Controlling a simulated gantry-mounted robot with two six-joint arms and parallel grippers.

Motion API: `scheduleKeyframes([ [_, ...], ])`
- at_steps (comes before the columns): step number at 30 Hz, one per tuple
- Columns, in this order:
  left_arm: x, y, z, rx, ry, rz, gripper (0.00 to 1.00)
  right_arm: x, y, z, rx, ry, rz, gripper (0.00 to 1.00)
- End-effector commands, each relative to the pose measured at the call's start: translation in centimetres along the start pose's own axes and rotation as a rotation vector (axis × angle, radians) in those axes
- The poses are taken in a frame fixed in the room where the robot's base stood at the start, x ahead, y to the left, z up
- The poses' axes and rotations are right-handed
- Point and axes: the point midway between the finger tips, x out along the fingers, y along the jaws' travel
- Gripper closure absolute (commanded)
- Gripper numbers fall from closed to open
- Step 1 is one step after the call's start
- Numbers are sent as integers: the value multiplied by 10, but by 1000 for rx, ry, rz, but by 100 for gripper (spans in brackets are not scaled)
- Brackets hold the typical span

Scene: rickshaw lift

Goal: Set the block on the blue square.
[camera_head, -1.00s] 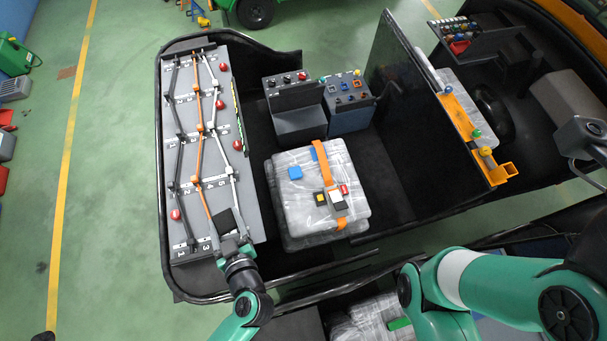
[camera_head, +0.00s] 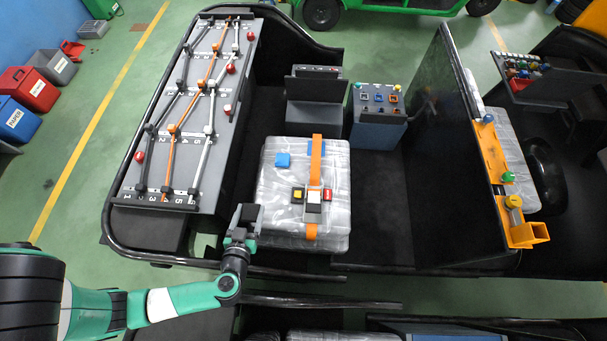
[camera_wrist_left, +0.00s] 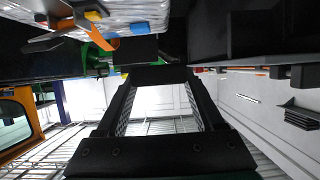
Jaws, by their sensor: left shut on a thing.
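My left gripper (camera_head: 242,236) is shut on a dark block (camera_head: 246,214). It holds the block beside the near left corner of the plastic-wrapped seat (camera_head: 278,218). In the left wrist view the dark block (camera_wrist_left: 160,75) sits at the fingertips, partly hidden in shadow. A blue square (camera_head: 283,160) lies on the far left part of the seat, apart from the block. A second, smaller blue patch (camera_head: 328,153) shows beside the orange strap. My right gripper is not in view.
An orange strap (camera_head: 315,160) runs over the seat. A grey panel with rods (camera_head: 190,110) stands left; control boxes (camera_head: 380,110) stand behind. The seat's left part is mostly clear.

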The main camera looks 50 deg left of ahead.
Motion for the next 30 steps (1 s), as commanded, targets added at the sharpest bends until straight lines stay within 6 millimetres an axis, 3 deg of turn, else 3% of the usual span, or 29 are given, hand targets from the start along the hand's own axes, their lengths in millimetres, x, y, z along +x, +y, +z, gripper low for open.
scheduleKeyframes([
  [5,30,9,3,-8,2,-9,86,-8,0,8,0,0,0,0],
  [11,91,34,8,-7,4,-6,86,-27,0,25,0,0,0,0],
  [15,126,45,29,-1,2,-2,86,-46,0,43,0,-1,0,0],
  [19,143,51,36,-1,1,0,86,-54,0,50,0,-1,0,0],
  [26,149,53,38,0,1,0,86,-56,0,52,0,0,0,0],
  [30,164,56,60,2,0,0,86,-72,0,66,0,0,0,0],
])
